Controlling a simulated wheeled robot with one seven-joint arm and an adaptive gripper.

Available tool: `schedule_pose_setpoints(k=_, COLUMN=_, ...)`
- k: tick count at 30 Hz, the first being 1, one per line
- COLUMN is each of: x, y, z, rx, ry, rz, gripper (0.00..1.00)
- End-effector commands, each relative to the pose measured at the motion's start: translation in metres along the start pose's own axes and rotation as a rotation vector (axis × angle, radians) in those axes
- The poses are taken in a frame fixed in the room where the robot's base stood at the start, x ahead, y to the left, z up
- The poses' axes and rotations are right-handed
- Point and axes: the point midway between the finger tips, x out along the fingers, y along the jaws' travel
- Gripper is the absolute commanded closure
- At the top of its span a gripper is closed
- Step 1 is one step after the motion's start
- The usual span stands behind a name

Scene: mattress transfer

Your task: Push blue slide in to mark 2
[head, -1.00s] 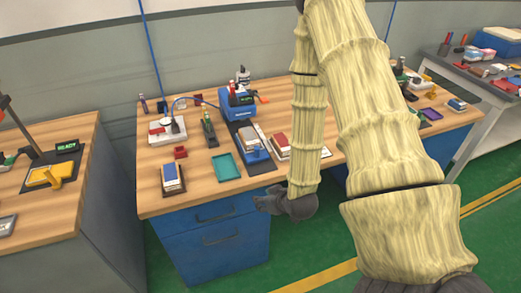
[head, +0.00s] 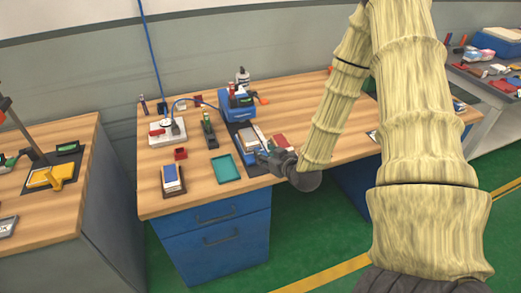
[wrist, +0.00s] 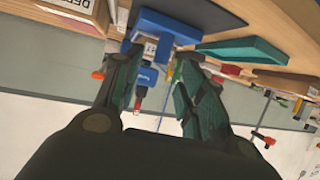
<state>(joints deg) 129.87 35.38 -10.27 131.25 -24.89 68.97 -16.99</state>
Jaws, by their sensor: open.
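The blue slide (head: 251,146) sits on the dark base in front of the blue machine (head: 234,104), partly hidden by my gripper in the head view. In the wrist view the slide (wrist: 166,25) lies just beyond and between my fingertips. My gripper (head: 268,157) is at the front edge of the table, at the near end of the slide. Mark 2 is not readable in either view.
A teal tray (head: 225,169) lies left of the slide and also shows in the wrist view (wrist: 243,50). A stack with a blue top (head: 172,178) is further left. A red-topped stack (head: 279,141) stands right of the slide. The table's front right is clear.

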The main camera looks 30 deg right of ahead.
Motion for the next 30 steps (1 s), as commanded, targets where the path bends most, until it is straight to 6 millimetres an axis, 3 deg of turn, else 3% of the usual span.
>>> schedule_pose_setpoints(k=6, x=0.030, y=0.000, z=-0.001, rx=0.000, ry=-0.001, rz=0.000, gripper=0.59)
schedule_pose_setpoints(k=12, x=0.048, y=0.000, z=0.000, rx=-0.001, ry=-0.002, rz=-0.001, gripper=0.59)
schedule_pose_setpoints(k=25, x=0.054, y=0.000, z=0.000, rx=0.000, ry=-0.001, rz=0.000, gripper=0.59)
schedule_pose_setpoints(k=30, x=0.054, y=0.000, z=0.000, rx=0.000, ry=-0.001, rz=0.000, gripper=0.90)
